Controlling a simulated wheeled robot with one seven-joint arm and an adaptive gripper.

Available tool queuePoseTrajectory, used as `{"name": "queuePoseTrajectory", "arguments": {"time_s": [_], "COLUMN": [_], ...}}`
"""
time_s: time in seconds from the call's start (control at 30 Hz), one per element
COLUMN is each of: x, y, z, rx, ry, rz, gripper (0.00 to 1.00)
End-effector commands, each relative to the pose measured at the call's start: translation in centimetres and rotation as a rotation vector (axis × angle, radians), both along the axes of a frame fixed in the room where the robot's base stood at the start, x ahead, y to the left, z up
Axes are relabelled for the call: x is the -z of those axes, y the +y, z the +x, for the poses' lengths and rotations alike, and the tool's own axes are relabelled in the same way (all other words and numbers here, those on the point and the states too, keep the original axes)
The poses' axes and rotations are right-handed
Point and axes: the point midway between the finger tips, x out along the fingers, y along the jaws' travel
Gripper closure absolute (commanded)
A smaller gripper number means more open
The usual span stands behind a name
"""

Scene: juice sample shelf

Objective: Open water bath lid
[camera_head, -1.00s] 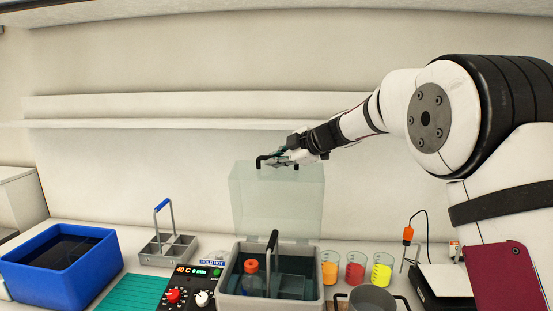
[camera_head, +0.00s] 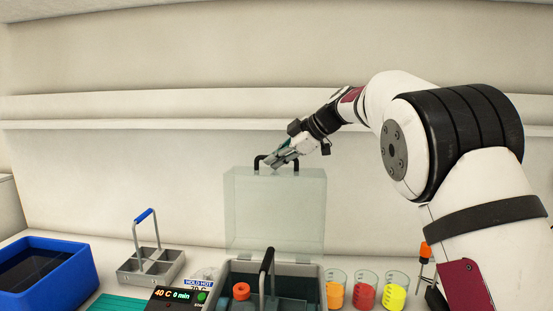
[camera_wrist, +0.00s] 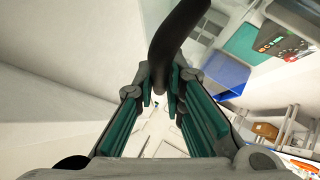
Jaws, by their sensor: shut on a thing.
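The water bath (camera_head: 312,286) stands at the bottom centre of the head view. Its clear lid (camera_head: 275,212) stands upright at the bath's back edge, so the bath's top is uncovered. The lid's black handle (camera_head: 257,162) is at the lid's top edge. My gripper (camera_head: 272,163) is at this handle, reaching in from the upper right. In the wrist view, my gripper (camera_wrist: 162,98) is shut on the dark curved handle (camera_wrist: 172,45). An orange-capped bottle (camera_head: 241,291) and a dark upright handle (camera_head: 267,272) show in the bath.
A blue tub (camera_head: 75,285) and a grey divided rack (camera_head: 127,268) stand to the left. The control panel (camera_head: 178,296) is just left of the bath. Beakers of orange (camera_head: 335,294), red (camera_head: 365,296) and yellow (camera_head: 395,298) liquid stand close on the right. The wall shelf is empty.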

Motion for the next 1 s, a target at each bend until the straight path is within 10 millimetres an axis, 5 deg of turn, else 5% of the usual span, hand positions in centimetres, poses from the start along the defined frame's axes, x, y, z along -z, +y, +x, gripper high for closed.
{"name": "queuePoseTrajectory", "arguments": {"time_s": [0.17,0.2,0.27,0.73,1.0], "x": [0.8,0.8,0.8,0.3,-2.5], "y": [-0.2,-0.2,-0.2,-0.5,-3.3], "z": [0.5,0.5,0.5,0.2,-1.3], "rx": [0.012,0.012,0.012,0.009,0.01], "ry": [0.002,0.002,0.002,0.0,-0.004], "rz": [-0.005,-0.005,-0.005,-0.005,-0.003], "gripper": [1.0,0.82,0.69,0.69,0.69]}}
